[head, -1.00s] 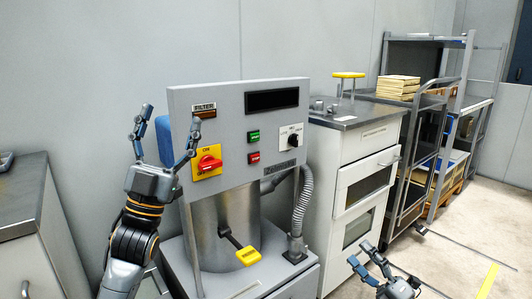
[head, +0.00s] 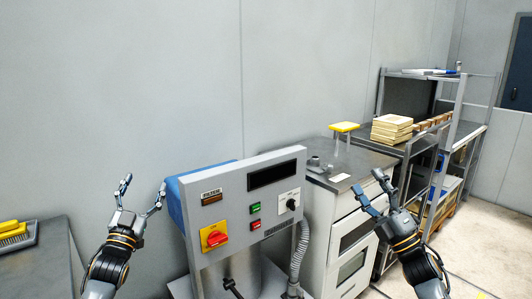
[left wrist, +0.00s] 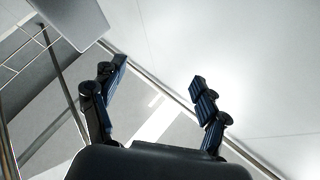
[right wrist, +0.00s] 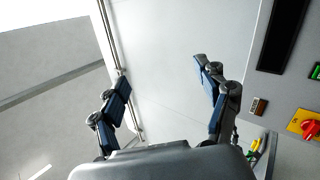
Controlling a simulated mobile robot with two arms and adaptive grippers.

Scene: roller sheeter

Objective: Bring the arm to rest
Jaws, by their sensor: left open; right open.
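My left gripper (head: 140,190) is raised at the left of the machine panel in the head view. Its fingers are apart with nothing between them, and they also show spread in the left wrist view (left wrist: 160,90). My right gripper (head: 368,184) is in front of the white cabinet in the head view. It is open and empty, and its spread fingers also show in the right wrist view (right wrist: 160,80). Both grippers appear apart from the things around them.
The grey control panel (head: 235,190) has a red rotary switch (head: 215,238) and green and red buttons. The white cabinet (head: 345,225) stands to its right, with shelving (head: 418,165) beyond. A dark counter (head: 45,265) with a yellow brush (head: 12,233) is at left.

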